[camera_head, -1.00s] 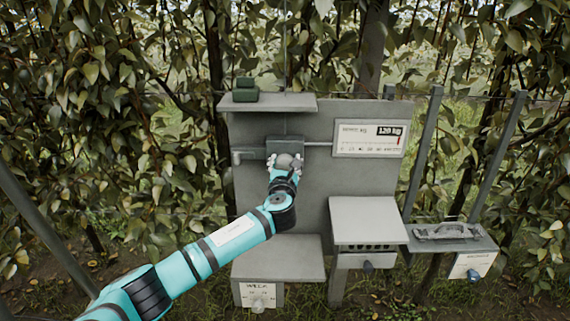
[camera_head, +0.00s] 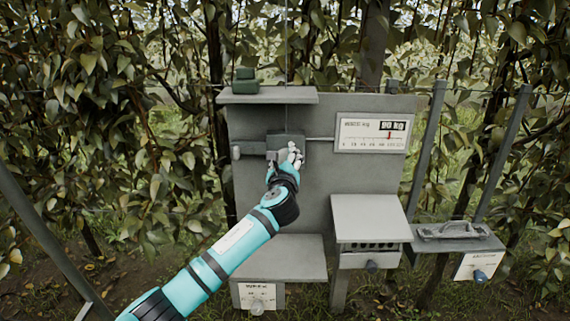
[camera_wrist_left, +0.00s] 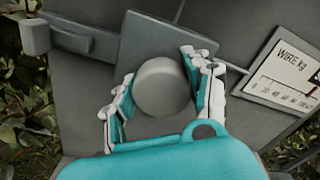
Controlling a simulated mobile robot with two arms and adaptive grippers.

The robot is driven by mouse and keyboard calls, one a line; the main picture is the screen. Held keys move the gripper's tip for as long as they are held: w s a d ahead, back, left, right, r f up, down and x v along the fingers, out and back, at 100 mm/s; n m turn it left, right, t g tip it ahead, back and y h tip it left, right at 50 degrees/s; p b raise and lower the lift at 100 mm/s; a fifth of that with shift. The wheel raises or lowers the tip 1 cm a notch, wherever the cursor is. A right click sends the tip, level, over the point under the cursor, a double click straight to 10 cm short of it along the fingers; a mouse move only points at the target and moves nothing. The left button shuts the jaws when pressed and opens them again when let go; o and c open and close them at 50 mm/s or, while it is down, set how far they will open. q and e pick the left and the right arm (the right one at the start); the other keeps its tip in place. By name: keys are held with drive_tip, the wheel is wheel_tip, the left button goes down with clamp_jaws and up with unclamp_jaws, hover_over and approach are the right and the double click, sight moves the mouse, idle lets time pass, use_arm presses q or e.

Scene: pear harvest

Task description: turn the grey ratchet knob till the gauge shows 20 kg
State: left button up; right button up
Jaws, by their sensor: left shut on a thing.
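The grey round knob (camera_wrist_left: 163,88) sits on a dark square block (camera_head: 286,143) on the upright panel. My left gripper (camera_head: 289,160) is shut on the knob, with one finger pad on each side of it in the wrist view. In the head view the gripper hides most of the knob. The gauge (camera_head: 370,133) is a white plate right of the block, joined to it by a thin wire. Its dark readout shows 90 kg, and a red pointer stands right of the middle of the scale. Part of the gauge (camera_wrist_left: 285,80) shows in the wrist view. My right gripper is not seen.
A grey lever (camera_head: 247,151) sticks out left of the block. A shelf (camera_head: 268,96) above holds a dark green object (camera_head: 245,80). Grey boxes (camera_head: 370,217) stand below, and a side shelf with a handle (camera_head: 452,231) is at right. Leafy hedge surrounds the panel.

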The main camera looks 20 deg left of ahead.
use_arm(q)
drive_tip(key=n+b, duration=0.1)
drive_tip(key=n, duration=0.1)
drive_tip(key=n+b, duration=0.1)
drive_tip(key=n, duration=0.1)
drive_tip(key=n+b, duration=0.1)
drive_tip(key=n, duration=0.1)
drive_tip(key=shift+f+n+b, duration=0.3)
drive_tip(key=shift+f, duration=0.05)
drive_tip(key=n+b, duration=0.3)
drive_tip(key=n, duration=0.3)
drive_tip(key=shift+f+y+b, duration=0.1)
drive_tip(key=shift+y+b, duration=0.2)
drive_tip(key=n+b, duration=0.2)
drive_tip(key=n, duration=0.4)
drive_tip(key=shift+f+b, duration=0.1)
drive_tip(key=shift+b, duration=0.25)
drive_tip(key=n+b, duration=0.2)
drive_tip(key=n, duration=0.3)
drive_tip(key=shift+n, duration=0.4)
drive_tip(key=o, duration=0.9)
drive_tip(key=shift+o, duration=1.4)
